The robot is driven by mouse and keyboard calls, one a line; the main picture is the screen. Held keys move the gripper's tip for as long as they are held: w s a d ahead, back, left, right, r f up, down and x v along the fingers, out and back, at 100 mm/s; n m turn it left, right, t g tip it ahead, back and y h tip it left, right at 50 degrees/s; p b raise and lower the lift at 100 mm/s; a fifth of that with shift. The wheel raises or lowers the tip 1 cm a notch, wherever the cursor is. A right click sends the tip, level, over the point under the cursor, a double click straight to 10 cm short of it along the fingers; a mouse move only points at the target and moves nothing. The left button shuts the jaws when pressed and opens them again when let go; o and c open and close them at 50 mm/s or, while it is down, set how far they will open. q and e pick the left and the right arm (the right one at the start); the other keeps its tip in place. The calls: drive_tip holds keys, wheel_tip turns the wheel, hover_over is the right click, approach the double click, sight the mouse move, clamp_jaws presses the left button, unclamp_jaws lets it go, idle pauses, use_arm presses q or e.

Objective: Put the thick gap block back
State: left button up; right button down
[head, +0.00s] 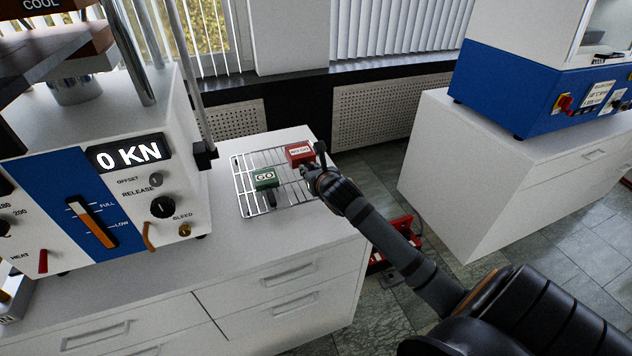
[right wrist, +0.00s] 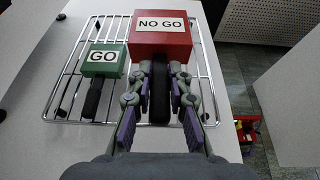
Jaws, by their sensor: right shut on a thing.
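The red block (head: 299,153), labelled NO GO, is at the right part of a wire rack (head: 243,190). It also shows in the right wrist view (right wrist: 160,42), larger than the green block. My right gripper (head: 316,174) is shut on the red block's black handle, which shows between its fingers in the right wrist view (right wrist: 160,106). I cannot tell whether the red block touches the wires or is just above them. The green block (head: 265,178), labelled GO, lies on the rack to the left, with its black handle toward the front. My left gripper is not in view.
The rack lies on a white cabinet top (head: 222,240). A press (head: 140,130) reading 0 KN stands at the left. A blue and white machine (head: 520,90) stands on another cabinet at the right. A red thing (head: 403,240) is on the floor between the cabinets.

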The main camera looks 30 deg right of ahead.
drive_tip(key=d+f, duration=0.1)
drive_tip(key=w+d+f, duration=0.1)
drive_tip(key=d+f, duration=0.1)
drive_tip(key=f, duration=0.1)
drive_tip(key=shift+w, duration=0.25)
drive_tip(key=shift+w+d+f, duration=0.1)
drive_tip(key=shift+d+f, duration=0.05)
drive_tip(key=shift+f, duration=1.7)
drive_tip(key=shift+f, duration=0.1)
drive_tip(key=c, duration=1.3)
unclamp_jaws()
drive_tip(key=p+v, duration=0.2)
drive_tip(key=v, duration=1)
